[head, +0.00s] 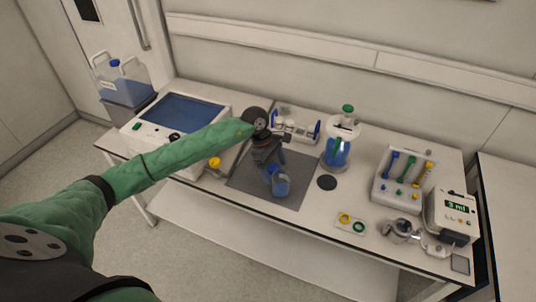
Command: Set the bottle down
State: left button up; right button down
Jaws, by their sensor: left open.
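A small clear bottle (281,188) with blue liquid and a dark blue top stands upright on the dark grey mat (248,187) in the middle of the bench. My left arm, in a green sleeve, reaches in from the left. Its dark gripper (273,168) is open, pointing down right at the top of the bottle. The fingers partly hide the bottle's upper part, and I cannot tell whether they touch it. My right gripper is not in view.
The white bench (318,205) carries a blue-topped device (183,112) at left, a larger flask (337,150) behind right, a black disc (327,182), a valve rack (403,180) and a display unit (453,215). A small yellow-capped item (215,163) sits left of the mat.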

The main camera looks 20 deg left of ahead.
pick_arm(q)
jog(key=b+v, duration=0.2)
jog(key=v, duration=0.5)
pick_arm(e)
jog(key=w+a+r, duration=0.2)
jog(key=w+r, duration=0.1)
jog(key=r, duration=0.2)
pick_arm(q)
jog(key=shift+r, duration=0.15)
jog(key=shift+d, duration=0.1)
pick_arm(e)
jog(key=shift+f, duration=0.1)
